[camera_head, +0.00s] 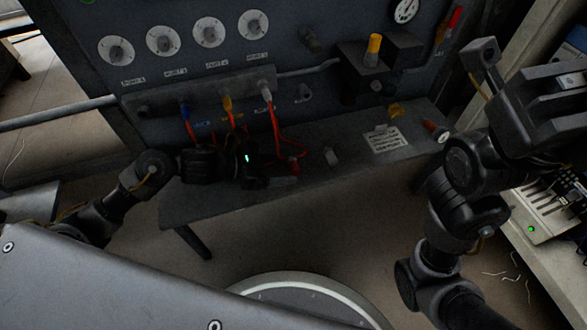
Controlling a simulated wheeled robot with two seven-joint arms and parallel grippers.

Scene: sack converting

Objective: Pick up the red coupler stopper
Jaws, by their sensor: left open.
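A small dark-red piece (293,163), which looks like the red coupler stopper, is on the grey shelf (225,203) below the panel. My left gripper (288,175) reaches in from the left, low over the shelf. Its fingers are open and close beside the red piece; I cannot tell whether they touch or surround it. The dark fingers and red hoses partly hide this spot. My right arm stands at the right, with its dark hand (548,105) raised away from the shelf; its fingertips are not clear.
Red hoses (275,125) hang from panel couplers just behind my left gripper. A small grey piece (331,156), a white label (386,139), a yellow piece (397,110) and a red-and-white piece (436,131) are further right. A round drum lid (300,285) stands below.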

